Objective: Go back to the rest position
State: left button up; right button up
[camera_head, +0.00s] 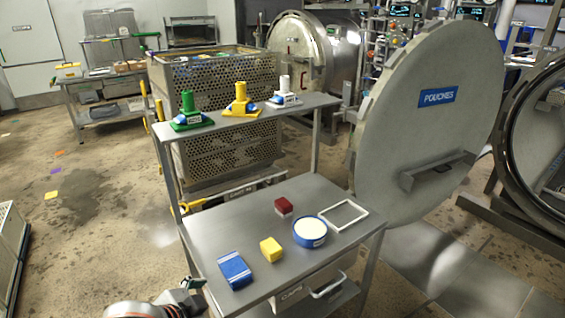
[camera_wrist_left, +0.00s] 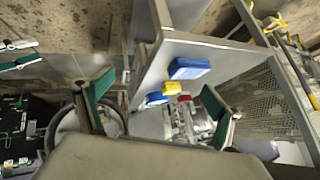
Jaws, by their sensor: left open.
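My left gripper (camera_head: 190,290) shows at the bottom of the head view, beside the left front of the steel cart. In the left wrist view my left gripper (camera_wrist_left: 155,105) has its two green-padded fingers spread wide, with nothing held between them. My right gripper is in neither view.
The cart's worktop (camera_head: 235,218) carries a blue packet (camera_head: 235,270), yellow block (camera_head: 270,249), red-topped block (camera_head: 284,206), blue-rimmed bowl (camera_head: 309,231) and white frame (camera_head: 344,215). Its raised shelf (camera_head: 215,122) stands behind. A large round door (camera_head: 425,130) stands right. Floor at left is largely clear.

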pick_arm(q)
jog(key=s+a+f+n+y, duration=0.1)
jog(key=s+a+f+y, duration=0.2)
jog(key=a, duration=0.4)
jog(key=s+a+f+n+y, duration=0.1)
jog(key=s+a+y, duration=0.1)
jog(key=s+a, duration=0.5)
jog(key=s+a+f+n+y, duration=0.1)
jog(key=s+a+f+y, duration=0.2)
jog(key=a, duration=0.5)
jog(key=d+f+n+t+h, duration=0.2)
jog(key=d+f+h, duration=0.4)
jog(key=d+f, duration=0.8)
jog(key=shift+w+f+n+t+h, duration=0.3)
jog(key=shift+w+f+n, duration=0.1)
jog(key=shift+f+n, duration=0.35)
